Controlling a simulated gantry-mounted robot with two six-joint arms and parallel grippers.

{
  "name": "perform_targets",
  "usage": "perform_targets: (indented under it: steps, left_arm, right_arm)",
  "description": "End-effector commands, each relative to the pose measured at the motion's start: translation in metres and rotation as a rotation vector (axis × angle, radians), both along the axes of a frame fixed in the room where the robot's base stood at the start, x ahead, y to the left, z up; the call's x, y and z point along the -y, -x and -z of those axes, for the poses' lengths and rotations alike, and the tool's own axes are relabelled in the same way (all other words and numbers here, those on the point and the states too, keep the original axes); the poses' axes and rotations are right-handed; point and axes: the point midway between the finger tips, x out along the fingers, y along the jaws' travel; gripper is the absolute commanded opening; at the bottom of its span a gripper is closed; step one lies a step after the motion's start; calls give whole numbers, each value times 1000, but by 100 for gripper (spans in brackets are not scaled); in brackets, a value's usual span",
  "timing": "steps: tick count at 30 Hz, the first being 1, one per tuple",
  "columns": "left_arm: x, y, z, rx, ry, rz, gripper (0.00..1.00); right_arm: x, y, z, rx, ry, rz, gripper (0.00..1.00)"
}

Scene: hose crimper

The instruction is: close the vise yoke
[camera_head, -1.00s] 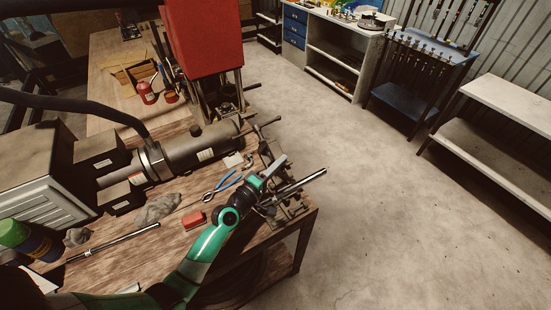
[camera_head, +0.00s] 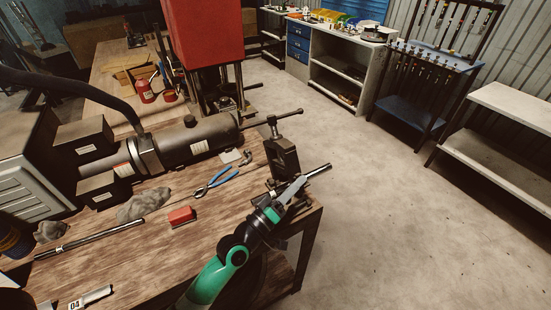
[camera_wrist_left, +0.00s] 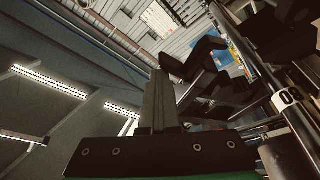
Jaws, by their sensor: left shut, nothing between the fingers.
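The vise (camera_head: 278,186) is at the right front corner of the wooden bench. Its dark yoke (camera_head: 284,156) stands nearly upright, with the T-handled screw (camera_head: 272,122) on top. A metal pipe (camera_head: 318,170) sticks out to the right of the vise, beyond the bench edge. My left gripper (camera_head: 293,188) is in front of the yoke, shut and empty, and hides part of the vise. I cannot tell whether it touches the yoke. In the left wrist view, the gripper's fingers (camera_wrist_left: 158,102) are together, with dark angular parts close by on the right. My right gripper is not in view.
Blue-handled pliers (camera_head: 215,182), a red block (camera_head: 181,216) and a metal bar (camera_head: 90,239) lie on the bench. A large grey cylinder machine (camera_head: 185,147) stands behind them. Clear floor is on the right.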

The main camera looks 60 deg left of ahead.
Motion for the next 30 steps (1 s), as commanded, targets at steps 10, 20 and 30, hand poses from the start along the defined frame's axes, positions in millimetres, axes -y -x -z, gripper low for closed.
perform_targets:
  steps: [10, 20, 30]
  left_arm:
    - [26, 0, 46, -1, -233, 2, 0]
    - [35, 0, 57, -1, -343, 1, 0]
    - [35, 0, 56, -2, -359, 0, 0]
  right_arm:
    - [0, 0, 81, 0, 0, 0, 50]
    - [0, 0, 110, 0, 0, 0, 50]
    - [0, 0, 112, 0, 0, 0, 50]
